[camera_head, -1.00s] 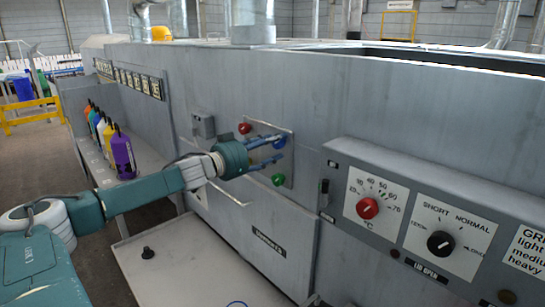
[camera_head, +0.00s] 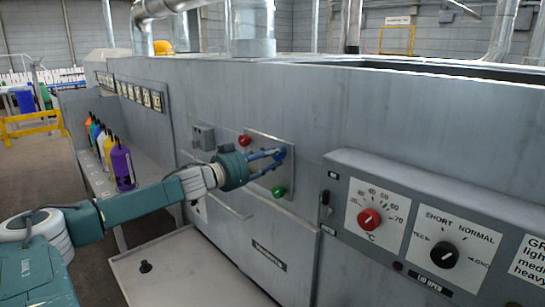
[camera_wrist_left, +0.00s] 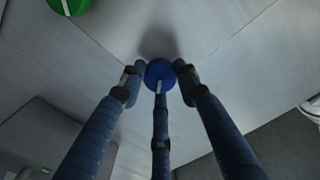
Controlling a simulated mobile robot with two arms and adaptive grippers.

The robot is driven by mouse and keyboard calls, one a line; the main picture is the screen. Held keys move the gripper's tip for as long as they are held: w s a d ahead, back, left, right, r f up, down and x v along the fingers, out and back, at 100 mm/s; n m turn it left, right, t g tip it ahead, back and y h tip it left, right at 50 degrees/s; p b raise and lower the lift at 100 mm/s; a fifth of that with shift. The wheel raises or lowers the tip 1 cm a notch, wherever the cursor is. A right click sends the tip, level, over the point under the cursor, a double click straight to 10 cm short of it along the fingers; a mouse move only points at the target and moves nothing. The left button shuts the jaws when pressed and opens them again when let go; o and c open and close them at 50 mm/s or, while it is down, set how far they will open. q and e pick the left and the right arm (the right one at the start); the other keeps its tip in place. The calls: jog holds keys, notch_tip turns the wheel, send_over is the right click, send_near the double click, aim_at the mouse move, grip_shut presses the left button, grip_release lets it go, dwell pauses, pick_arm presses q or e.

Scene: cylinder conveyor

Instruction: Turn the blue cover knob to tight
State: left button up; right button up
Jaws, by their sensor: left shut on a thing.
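The blue cover knob (camera_head: 280,153) is on a metal plate on the grey machine's front, between a red knob and a green knob. The fingers hide part of the knob's rim. My right gripper is not in view.
The red knob (camera_head: 244,140) and the green knob (camera_head: 278,191) are close to my fingers. A dial panel (camera_head: 405,265) juts out to the right. Several coloured bottles (camera_head: 122,165) stand on a ledge at left. A pale table (camera_head: 190,270) is below my arm.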

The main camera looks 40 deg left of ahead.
pick_arm(q)
jog(key=shift+r, duration=0.1)
jog(key=shift+m+b, duration=0.35)
jog(key=shift+m, duration=11.75)
jog(key=o, duration=1.1)
